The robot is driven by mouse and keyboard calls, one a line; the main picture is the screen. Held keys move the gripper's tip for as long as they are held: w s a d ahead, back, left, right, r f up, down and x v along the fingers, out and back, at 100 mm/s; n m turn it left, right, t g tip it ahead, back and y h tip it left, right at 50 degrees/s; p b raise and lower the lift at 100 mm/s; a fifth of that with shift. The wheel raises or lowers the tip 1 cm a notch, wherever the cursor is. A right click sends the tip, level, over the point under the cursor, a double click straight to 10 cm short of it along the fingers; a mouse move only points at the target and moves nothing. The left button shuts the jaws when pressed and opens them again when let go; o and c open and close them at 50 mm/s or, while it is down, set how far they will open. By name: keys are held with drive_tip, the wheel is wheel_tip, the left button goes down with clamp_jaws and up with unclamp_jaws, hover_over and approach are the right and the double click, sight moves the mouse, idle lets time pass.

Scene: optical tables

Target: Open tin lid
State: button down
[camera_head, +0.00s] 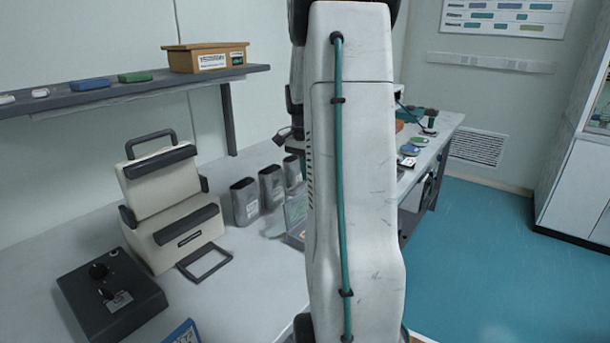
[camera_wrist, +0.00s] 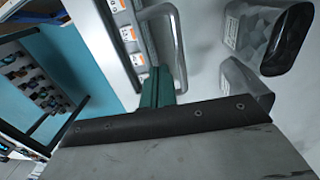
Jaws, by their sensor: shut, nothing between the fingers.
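The tin (camera_head: 295,238) is a low grey box on the worktop, partly hidden behind my arm in the head view. Its lid (camera_head: 296,208) seems to stand raised at the back. In the wrist view the pale tin (camera_wrist: 122,40) shows a row of orange-and-white labels inside. A silver-rimmed lid (camera_wrist: 178,45) runs along its right side; its exact angle is unclear. My gripper (camera_wrist: 156,72) has dark green fingers, shut and empty, between the labelled row and the rim. I cannot tell whether they touch the rim. My arm hides the gripper in the head view.
Several grey canisters (camera_head: 245,201) stand left of the tin; two show in the wrist view (camera_wrist: 246,84). A cream case (camera_head: 172,205) and a black control box (camera_head: 110,293) stand farther left. A shelf (camera_head: 130,88) overhangs the worktop's back. Open floor (camera_head: 480,240) lies right.

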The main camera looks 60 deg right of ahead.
wheel_tip(320, 180, up, 11)
drive_tip(key=shift+w, duration=0.15)
drive_tip(key=shift+a, duration=0.1)
drive_tip(key=s+a+f+n, duration=0.1)
drive_tip(key=s+a+n, duration=0.3)
drive_tip(key=a, duration=1)
drive_tip(key=s+a+f+n+t, duration=0.1)
drive_tip(key=s+a+n, duration=0.4)
drive_tip(key=a, duration=0.8)
drive_tip(key=s+a+f+n+t, duration=0.1)
drive_tip(key=s+a+n, duration=0.4)
drive_tip(key=a+n, duration=0.5)
drive_tip(key=a, duration=0.4)
drive_tip(key=shift+s+a+f, duration=0.15)
drive_tip(key=shift+a+f, duration=0.1)
drive_tip(key=shift+a, duration=0.1)
